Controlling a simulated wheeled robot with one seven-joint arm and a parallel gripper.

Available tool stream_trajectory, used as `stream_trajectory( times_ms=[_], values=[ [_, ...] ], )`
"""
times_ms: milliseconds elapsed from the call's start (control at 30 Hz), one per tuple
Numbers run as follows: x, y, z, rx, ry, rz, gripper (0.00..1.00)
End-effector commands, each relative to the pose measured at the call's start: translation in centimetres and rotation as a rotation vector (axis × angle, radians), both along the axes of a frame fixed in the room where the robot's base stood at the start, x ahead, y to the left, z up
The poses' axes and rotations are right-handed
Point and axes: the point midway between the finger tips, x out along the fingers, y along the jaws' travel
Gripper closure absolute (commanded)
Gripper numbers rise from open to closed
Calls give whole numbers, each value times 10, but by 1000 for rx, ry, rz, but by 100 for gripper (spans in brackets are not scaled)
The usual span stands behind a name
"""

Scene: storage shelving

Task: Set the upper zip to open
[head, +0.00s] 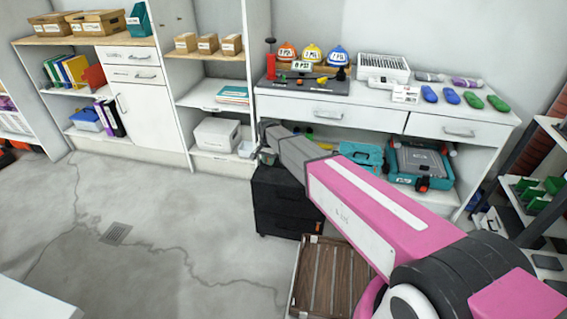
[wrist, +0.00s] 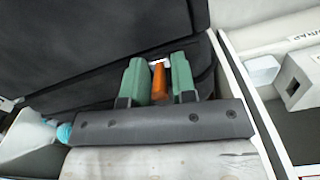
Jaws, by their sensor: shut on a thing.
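A black soft-sided case (head: 283,197) with two stacked sections stands on the floor in front of the white desk. Its dark fabric fills the upper part of the wrist view (wrist: 100,45). My gripper (wrist: 160,72) has green fingers and is shut on a small orange zip pull (wrist: 158,80) against the case.
The desk (head: 330,104) with its drawers stands behind the case. A teal toolbox (head: 420,163) sits on its lower shelf. A wooden slatted crate (head: 325,275) lies on the floor in front of the case. The floor (head: 150,210) at left is clear.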

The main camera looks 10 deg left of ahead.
Motion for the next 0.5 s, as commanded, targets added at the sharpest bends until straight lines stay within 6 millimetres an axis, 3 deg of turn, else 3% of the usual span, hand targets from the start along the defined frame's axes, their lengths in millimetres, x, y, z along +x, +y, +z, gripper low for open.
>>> stream_trajectory(
  times_ms=[200, 500],
  values=[
    [2, 26, 1, 1, 0, -1, 100],
    [2, 32, 1, 4, -2, -2, 100]
  ],
)
